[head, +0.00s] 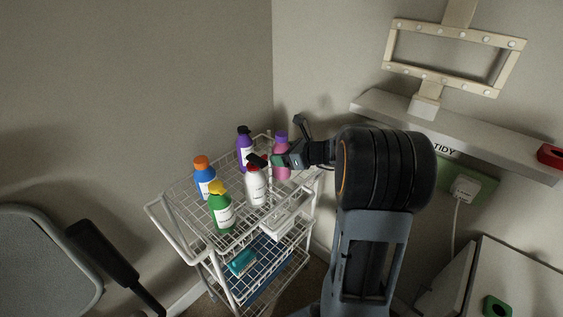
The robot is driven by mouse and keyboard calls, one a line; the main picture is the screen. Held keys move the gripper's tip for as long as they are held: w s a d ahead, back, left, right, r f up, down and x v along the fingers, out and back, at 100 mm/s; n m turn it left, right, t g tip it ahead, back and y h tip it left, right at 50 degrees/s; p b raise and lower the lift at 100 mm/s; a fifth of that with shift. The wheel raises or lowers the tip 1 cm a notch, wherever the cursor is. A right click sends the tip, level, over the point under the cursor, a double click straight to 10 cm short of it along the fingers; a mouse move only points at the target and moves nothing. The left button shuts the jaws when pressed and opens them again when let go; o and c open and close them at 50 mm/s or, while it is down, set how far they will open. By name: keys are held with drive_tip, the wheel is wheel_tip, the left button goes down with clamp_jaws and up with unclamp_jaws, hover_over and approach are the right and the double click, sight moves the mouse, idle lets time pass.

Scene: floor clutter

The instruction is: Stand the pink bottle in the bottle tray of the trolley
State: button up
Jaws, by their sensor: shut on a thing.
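The pink bottle (281,173) with a purple cap is upright at the back right of the trolley's top wire basket (184,199). My gripper (271,160) reaches in from the right and is shut on the pink bottle, crossing its middle. The bottle's base is partly hidden, so I cannot tell whether it touches the basket floor. Other bottles stand in the basket: a purple one (244,146), a blue one with an orange cap (204,180), a green one with a yellow top (221,211) and a white one (256,188) close to my gripper's tip.
A lower trolley shelf holds a teal brush-like item (241,262). A grey chair-like object (40,255) stands at the left. A wall shelf (470,137) marked TIDY and a white cabinet (500,270) are at the right. Walls meet behind the trolley.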

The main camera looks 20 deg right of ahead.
drive_tip(key=shift+f, duration=0.95)
drive_tip(key=shift+f, duration=0.15)
drive_tip(key=o, duration=1.1)
drive_tip(key=shift+c, duration=0.2)
